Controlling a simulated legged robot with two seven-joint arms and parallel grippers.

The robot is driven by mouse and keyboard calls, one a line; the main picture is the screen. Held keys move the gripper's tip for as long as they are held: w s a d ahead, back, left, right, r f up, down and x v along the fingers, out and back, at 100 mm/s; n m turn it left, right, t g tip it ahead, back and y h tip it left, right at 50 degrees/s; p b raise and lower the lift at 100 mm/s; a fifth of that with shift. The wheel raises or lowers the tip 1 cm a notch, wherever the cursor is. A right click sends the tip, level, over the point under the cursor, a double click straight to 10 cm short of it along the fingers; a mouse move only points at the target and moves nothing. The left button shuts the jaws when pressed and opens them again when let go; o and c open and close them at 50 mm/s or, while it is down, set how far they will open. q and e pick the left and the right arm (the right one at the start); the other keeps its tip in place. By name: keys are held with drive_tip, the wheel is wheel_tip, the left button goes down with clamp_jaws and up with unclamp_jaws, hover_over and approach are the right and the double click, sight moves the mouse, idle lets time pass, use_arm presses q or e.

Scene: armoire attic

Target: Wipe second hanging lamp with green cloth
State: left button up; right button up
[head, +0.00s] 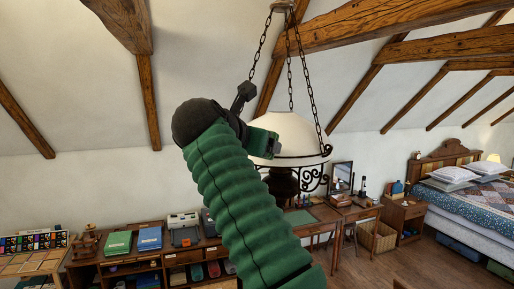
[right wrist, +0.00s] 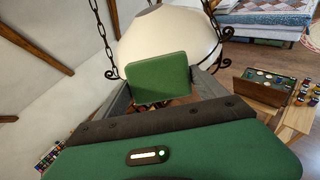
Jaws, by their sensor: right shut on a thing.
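The hanging lamp (head: 296,132) has a white dome shade, a dark scrolled metal rim and several chains going up to a beam. In the right wrist view the shade (right wrist: 168,35) fills the top middle. My right gripper (right wrist: 160,97) is shut on the green cloth (right wrist: 158,76), which is a flat square pad held up in front of the shade's lower edge. In the head view the cloth (head: 263,142) overlaps the left side of the shade. It is at or very near the shade; I cannot tell if they touch. My left gripper is not in view.
Lamp chains (head: 256,60) hang close to my right wrist. A low wooden shelf (head: 95,272) with books and boxes stands along the wall. A desk with a mirror (head: 341,175) and a bed (head: 470,205) are at the right. Wooden beams (head: 395,20) cross above.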

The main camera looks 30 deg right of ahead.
drive_tip(key=shift+s+a+r, duration=0.15)
drive_tip(key=shift+s+a, duration=0.1)
drive_tip(key=shift+a, duration=0.25)
drive_tip(key=shift+r+v, duration=0.25)
drive_tip(key=shift+v, duration=1.15)
drive_tip(key=shift+d, duration=0.1)
